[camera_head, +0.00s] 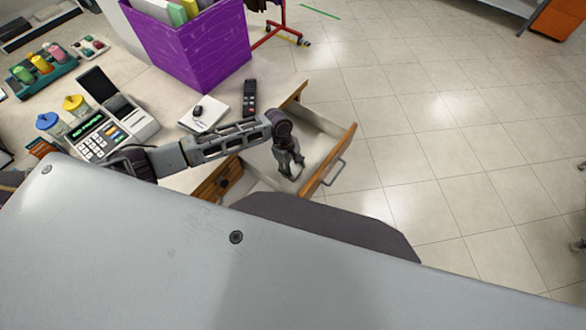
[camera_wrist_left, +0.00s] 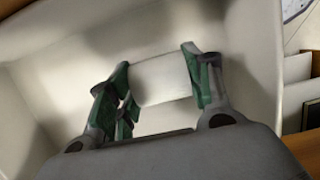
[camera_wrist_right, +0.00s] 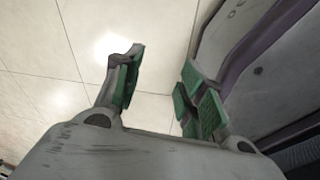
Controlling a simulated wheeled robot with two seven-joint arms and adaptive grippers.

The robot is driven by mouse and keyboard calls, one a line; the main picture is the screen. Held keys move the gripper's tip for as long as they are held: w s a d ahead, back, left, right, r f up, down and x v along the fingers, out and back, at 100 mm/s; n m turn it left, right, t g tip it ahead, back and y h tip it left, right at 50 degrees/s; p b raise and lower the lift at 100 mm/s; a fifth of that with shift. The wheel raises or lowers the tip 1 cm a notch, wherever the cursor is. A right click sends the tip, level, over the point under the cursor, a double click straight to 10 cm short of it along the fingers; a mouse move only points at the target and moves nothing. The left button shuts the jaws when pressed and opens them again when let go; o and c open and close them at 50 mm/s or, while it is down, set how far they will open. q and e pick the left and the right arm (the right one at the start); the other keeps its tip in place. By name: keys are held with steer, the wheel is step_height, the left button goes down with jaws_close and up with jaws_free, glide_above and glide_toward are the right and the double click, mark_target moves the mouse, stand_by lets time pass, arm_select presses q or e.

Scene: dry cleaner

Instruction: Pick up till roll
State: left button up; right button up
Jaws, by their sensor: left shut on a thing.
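The till roll (camera_wrist_left: 160,79) is a white cylinder in the left wrist view, between the green pads of my left gripper (camera_wrist_left: 155,85). The gripper is shut on it. In the head view my left gripper (camera_head: 291,170) reaches down into the open drawer (camera_head: 318,143), and the roll is too small to make out there. The pale drawer floor lies behind the roll in the wrist view; whether the roll touches it I cannot tell. My right gripper (camera_wrist_right: 155,85) is open and empty above the tiled floor, beside a grey and purple surface. It does not show in the head view.
The drawer's wooden front with a metal handle (camera_head: 336,172) sticks out from the counter.

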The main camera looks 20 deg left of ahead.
mark_target(293, 167)
arm_select(q)
step_height(293, 167, up, 8)
steer(key=shift+f+p, duration=0.1)
steer(key=shift+p, duration=0.5)
steer(key=shift+r, duration=0.8)
arm_select(e)
steer(key=shift+s+a+r, duration=0.25)
steer(key=shift+a+r, duration=0.05)
steer(key=shift+a, duration=0.35)
steer(key=shift+s+a+r, duration=0.2)
steer(key=shift+a+r, duration=0.05)
steer(key=shift+a, duration=0.35)
steer(key=shift+w, duration=0.25)
arm_select(q)
steer(key=shift+r, duration=0.1)
arm_select(e)
steer(key=shift+s+r, duration=0.1)
